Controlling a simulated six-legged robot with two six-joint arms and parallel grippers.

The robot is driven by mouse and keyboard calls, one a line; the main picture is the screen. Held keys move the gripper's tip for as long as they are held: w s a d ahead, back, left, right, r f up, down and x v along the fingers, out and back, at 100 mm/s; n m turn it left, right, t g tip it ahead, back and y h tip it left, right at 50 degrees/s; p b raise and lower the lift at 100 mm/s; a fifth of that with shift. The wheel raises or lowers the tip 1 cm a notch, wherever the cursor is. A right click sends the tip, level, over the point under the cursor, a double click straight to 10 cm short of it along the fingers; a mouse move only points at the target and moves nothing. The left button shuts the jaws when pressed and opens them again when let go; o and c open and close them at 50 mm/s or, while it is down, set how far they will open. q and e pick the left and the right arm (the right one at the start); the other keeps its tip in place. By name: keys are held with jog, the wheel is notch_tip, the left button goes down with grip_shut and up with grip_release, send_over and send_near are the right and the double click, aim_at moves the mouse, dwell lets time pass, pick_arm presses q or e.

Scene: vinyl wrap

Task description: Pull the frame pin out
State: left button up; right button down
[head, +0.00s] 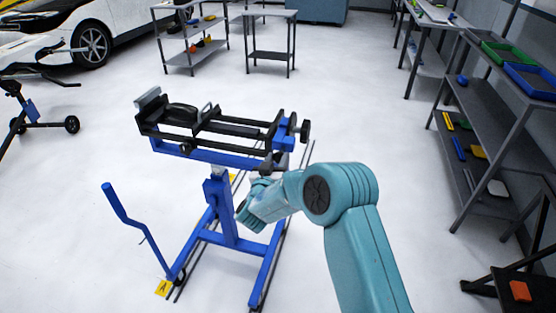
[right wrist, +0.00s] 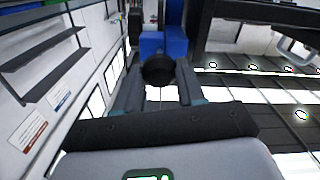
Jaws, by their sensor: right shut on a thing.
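The frame pin shows in the right wrist view as a black round knob (right wrist: 158,70) under a blue block of the stand (right wrist: 165,42). My right gripper (right wrist: 158,88) has one finger on each side of the knob and is shut on it. In the head view my right gripper (head: 266,168) is small and dark, just below the right end of the blue stand's top frame (head: 215,157). The pin itself cannot be made out there. How deep the pin sits is hidden. My left gripper is not in view.
The stand has a black clamp bed (head: 230,128) on top, a blue post (head: 222,205) and a blue lever (head: 130,222) at left. Shelves (head: 478,130) line the right wall. A small table (head: 271,55) stands behind.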

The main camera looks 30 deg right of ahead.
jog(key=shift+a+f, duration=0.1)
jog(key=shift+f, duration=0.1)
jog(key=c, duration=1.1)
grip_release()
jog(key=o, duration=0.4)
jog(key=shift+s+a+r, duration=0.1)
jog(key=shift+o, duration=0.2)
jog(key=shift+s+r, duration=0.1)
jog(key=shift+r, duration=0.05)
jog(key=shift+f, duration=0.2)
jog(key=b+v, duration=0.2)
jog(key=v, duration=1.4)
jog(key=shift+r, duration=0.15)
